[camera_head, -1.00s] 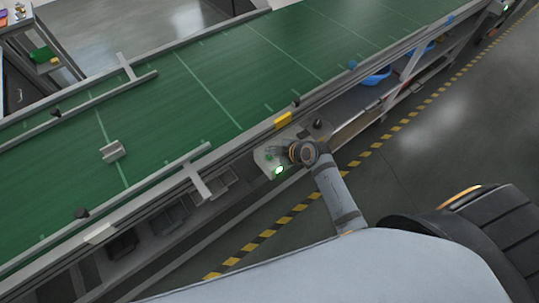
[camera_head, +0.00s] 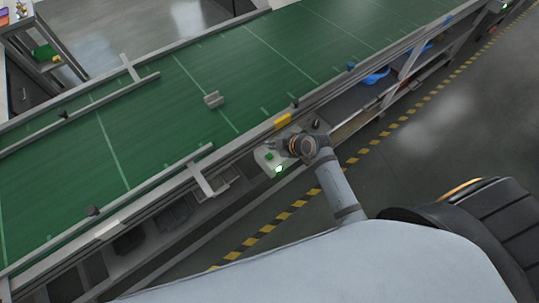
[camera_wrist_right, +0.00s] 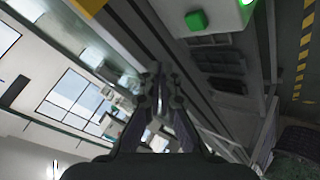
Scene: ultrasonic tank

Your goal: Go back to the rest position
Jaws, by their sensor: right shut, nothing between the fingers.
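My right gripper (camera_head: 280,146) is in the head view just above a pale control box at the conveyor's near edge. It also shows in the right wrist view (camera_wrist_right: 158,88), with its fingers closed together and nothing held. The control box (camera_head: 262,163) carries a green button (camera_head: 269,156) and a lit green lamp (camera_head: 279,169). In the right wrist view the green button (camera_wrist_right: 196,20) lies beyond the fingertips, apart from them. My left gripper is not in view.
A green conveyor belt (camera_head: 140,135) runs diagonally across the head view, with a small grey metal part (camera_head: 213,99) on it. Blue bowls (camera_head: 376,76) sit on a shelf below. Yellow-black floor tape (camera_head: 290,212) runs alongside.

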